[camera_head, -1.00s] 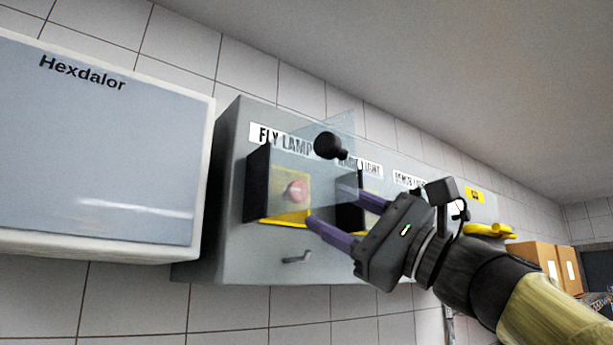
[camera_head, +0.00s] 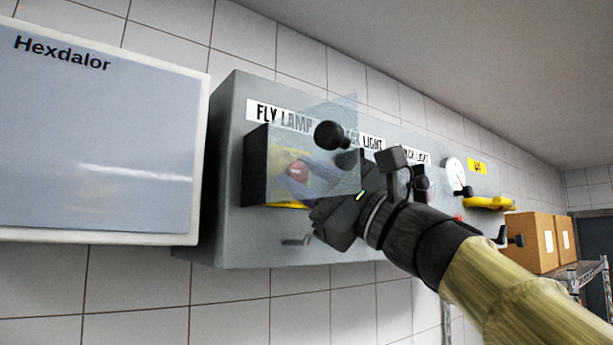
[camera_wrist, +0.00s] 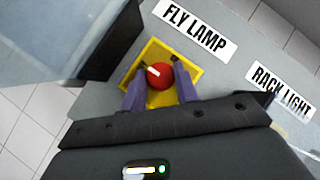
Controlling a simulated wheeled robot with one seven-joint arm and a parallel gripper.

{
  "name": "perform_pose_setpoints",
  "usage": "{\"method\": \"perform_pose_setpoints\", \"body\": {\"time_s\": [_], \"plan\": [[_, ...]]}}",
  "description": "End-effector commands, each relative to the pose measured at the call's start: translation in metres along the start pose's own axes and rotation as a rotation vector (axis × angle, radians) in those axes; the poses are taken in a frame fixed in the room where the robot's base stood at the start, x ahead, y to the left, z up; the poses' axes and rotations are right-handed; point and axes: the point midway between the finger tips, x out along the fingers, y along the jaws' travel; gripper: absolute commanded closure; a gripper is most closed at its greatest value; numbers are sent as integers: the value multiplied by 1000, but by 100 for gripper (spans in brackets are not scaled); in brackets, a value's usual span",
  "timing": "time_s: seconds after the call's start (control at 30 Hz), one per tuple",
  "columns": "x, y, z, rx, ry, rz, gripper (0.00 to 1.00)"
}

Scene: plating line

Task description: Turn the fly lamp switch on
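The fly lamp switch is a red knob (camera_wrist: 158,75) with a white mark on a yellow plate (camera_wrist: 157,98), under the label "FLY LAMP" (camera_wrist: 195,27). In the head view the knob (camera_head: 297,171) shows through a raised clear cover (camera_head: 335,130) with a black ball handle. My gripper (camera_head: 300,165) reaches in beneath the cover. In the wrist view its purple fingers (camera_wrist: 158,88) stand open on either side of the knob. I cannot tell whether the fingertips touch it.
The grey switch panel (camera_head: 232,150) carries further labelled switches, a gauge (camera_head: 455,172) and a yellow handle (camera_head: 488,203) to the right. A small lever (camera_head: 296,240) sticks out below the fly lamp switch.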

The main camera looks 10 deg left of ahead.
Motion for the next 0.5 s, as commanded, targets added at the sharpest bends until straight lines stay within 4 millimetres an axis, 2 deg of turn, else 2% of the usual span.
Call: {"method": "perform_pose_setpoints", "body": {"time_s": [0.27, 0.5], "plan": [[-1, 1, -1, 13, 3, -12, 93], [-3, 5, -2, 103, 18, -82, 93]]}}
